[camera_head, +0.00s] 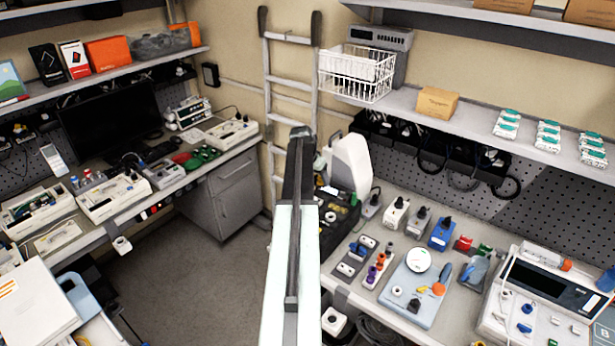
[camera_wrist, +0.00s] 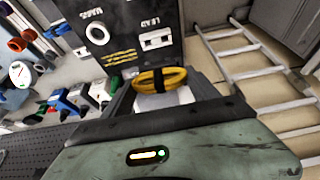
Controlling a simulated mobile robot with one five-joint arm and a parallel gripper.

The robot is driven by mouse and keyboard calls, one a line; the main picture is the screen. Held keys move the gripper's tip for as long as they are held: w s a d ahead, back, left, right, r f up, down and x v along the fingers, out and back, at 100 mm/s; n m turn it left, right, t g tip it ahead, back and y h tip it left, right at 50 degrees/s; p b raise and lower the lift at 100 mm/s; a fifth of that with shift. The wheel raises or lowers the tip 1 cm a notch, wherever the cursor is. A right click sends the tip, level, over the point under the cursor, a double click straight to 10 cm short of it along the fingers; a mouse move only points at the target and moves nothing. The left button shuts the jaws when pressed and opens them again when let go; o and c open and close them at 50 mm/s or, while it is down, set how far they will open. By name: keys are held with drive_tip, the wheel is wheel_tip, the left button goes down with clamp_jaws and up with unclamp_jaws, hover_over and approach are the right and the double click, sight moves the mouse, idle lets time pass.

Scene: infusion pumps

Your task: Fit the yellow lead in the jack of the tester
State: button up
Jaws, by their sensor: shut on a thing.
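My gripper (camera_wrist: 161,88) is shut on the yellow lead (camera_wrist: 172,77), a coil with a black band around its middle. The plug end of the lead is not clear. Just beyond the coil is a dark panel (camera_wrist: 128,37), apparently the tester, with small white lettering, a white slotted jack (camera_wrist: 155,40), a white ring fitting (camera_wrist: 97,33) and yellow marks. The lead looks apart from the slot. In the head view the dark box (camera_head: 345,222) shows right of my arm, which partly hides it. My gripper and the lead are hidden there.
A white rounded housing (camera_head: 350,165) stands behind the dark box. Plugs, small blocks and a pale blue tray (camera_head: 415,305) crowd the bench to its right. A ladder (camera_head: 290,85) leans on the wall behind. The floor (camera_head: 205,285) left of my arm is clear.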

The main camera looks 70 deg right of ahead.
drive_tip(key=shift+w+f+b, duration=0.2)
drive_tip(key=shift+f+b, duration=2.15)
drive_tip(key=shift+f, duration=0.05)
drive_tip(key=shift+f+b, duration=1.1)
drive_tip(key=o, duration=1.4)
drive_tip(key=shift+o, duration=0.9)
wheel_tip(320, 180, up, 7)
drive_tip(key=p, duration=0.7)
drive_tip(key=shift+r, duration=0.1)
